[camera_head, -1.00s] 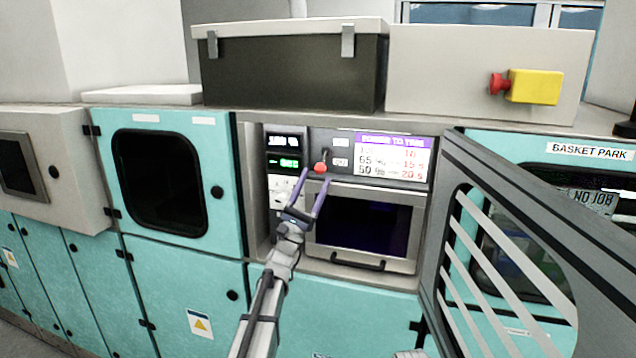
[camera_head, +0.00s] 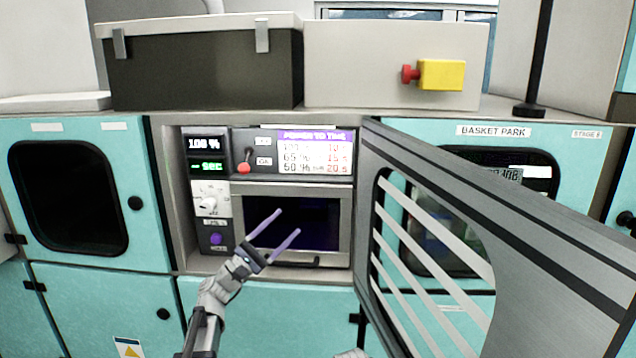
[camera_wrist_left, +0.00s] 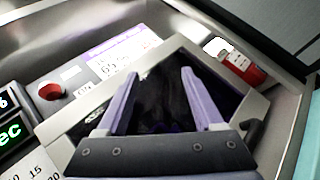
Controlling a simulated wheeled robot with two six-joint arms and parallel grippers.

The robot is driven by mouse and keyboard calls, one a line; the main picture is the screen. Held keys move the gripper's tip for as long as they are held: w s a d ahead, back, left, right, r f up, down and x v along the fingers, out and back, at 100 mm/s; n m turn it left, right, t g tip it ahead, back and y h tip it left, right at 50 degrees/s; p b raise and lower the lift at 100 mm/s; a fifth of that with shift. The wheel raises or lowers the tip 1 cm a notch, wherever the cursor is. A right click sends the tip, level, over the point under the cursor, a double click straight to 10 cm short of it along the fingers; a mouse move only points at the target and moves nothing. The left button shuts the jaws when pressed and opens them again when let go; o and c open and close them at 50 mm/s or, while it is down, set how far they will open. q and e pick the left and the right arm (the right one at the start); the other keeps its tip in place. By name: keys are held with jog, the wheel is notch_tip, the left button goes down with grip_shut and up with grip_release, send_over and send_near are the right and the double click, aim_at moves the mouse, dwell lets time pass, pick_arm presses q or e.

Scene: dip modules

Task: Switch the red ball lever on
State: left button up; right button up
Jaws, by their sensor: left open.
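The red ball lever (camera_head: 244,167) is on the dark panel above the small oven-like unit, left of the white and purple table label. Its short black stem runs down to the ball, which sits about level with the lower of two small labels; I cannot tell its setting for sure. The ball also shows at the left in the left wrist view (camera_wrist_left: 50,90). My left gripper (camera_head: 290,221) is open and empty, below and right of the lever, in front of the dark window. Its purple fingers (camera_wrist_left: 160,69) are apart from the ball.
An open grey slatted door (camera_head: 372,170) stands to the right of the recess. A white knob (camera_head: 208,205) and a purple button (camera_head: 216,239) are left of the window. A yellow box with a red button (camera_head: 441,75) is above right.

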pick_arm(q)
jog(key=s+d+f+m+g+y, duration=0.3)
jog(key=s+f, duration=0.1)
jog(key=f, duration=0.4)
jog(key=s+d+f+m+g+y, duration=0.3)
jog(key=s+f+m+g, duration=0.1)
jog(key=f, duration=0.3)
jog(key=s+d+f+m+g+y, duration=0.3)
jog(key=s+d+f, duration=0.15)
jog(key=f, duration=0.35)
jog(key=s+a+f+m+g+y, duration=0.2)
jog(key=s+a+f+y, duration=0.4)
jog(key=a, duration=0.2)
jog(key=s+a+f+m+g+y, duration=0.1)
jog(key=s+a+f+m+y, duration=0.1)
jog(key=s+a+f+y, duration=0.4)
jog(key=s+d+r+m+g, duration=0.1)
jog(key=s+d+m, duration=0.3)
jog(key=d, duration=0.6)
jog(key=shift+s+y, duration=0.3)
jog(key=shift+s, duration=0.2)
